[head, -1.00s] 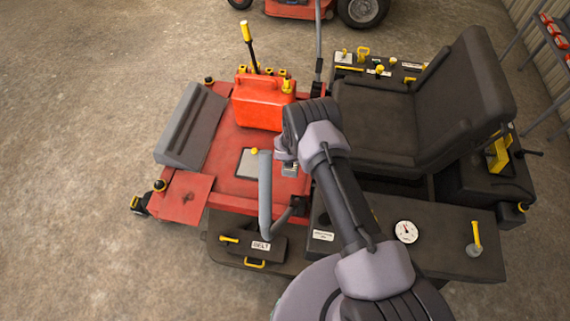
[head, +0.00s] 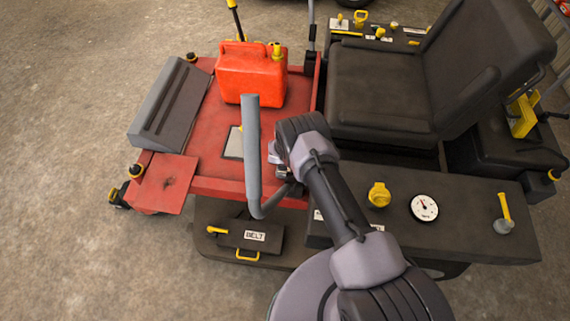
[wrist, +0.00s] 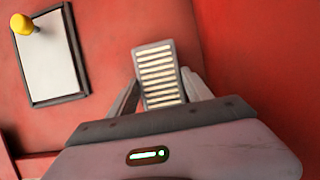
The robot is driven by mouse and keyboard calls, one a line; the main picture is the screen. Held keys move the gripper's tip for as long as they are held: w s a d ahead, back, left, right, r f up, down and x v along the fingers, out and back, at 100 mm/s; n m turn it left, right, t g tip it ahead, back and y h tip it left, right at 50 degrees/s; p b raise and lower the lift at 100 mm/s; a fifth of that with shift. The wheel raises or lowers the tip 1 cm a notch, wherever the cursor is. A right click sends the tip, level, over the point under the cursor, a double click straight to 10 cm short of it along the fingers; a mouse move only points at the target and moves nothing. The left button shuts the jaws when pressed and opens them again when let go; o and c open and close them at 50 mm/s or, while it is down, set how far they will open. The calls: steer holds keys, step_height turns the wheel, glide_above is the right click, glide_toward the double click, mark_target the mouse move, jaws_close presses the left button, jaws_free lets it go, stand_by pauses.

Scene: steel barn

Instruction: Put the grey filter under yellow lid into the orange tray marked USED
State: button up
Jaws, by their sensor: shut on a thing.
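My gripper (wrist: 162,95) is shut on a small rectangular filter (wrist: 158,75) with a grey frame and pale slats, one finger on each side. It is above the red deck of the mower (head: 205,160); contact with the deck cannot be told. In the head view my gripper (head: 278,165) is small and partly hidden, and the filter cannot be made out. A pale panel with a dark frame (wrist: 52,65) and a yellow knob (wrist: 22,24) lies left of the filter in the wrist view. No orange tray marked USED is recognisable in view.
A red fuel can (head: 250,75) stands on the deck behind my gripper. An upright grey lever bar (head: 252,150) is just left of my gripper. A black seat (head: 375,90) is to the right. A BELT cover (head: 235,235) and a gauge (head: 424,208) are nearer. Open floor lies left.

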steer(key=shift+r, duration=0.15)
steer(key=o, duration=1.5)
steer(key=shift+o, duration=0.2)
steer(key=shift+r+p, duration=0.25)
steer(key=shift+p, duration=0.2)
steer(key=p+v, duration=1.1)
steer(key=p, duration=0.9)
steer(key=shift+r, duration=0.25)
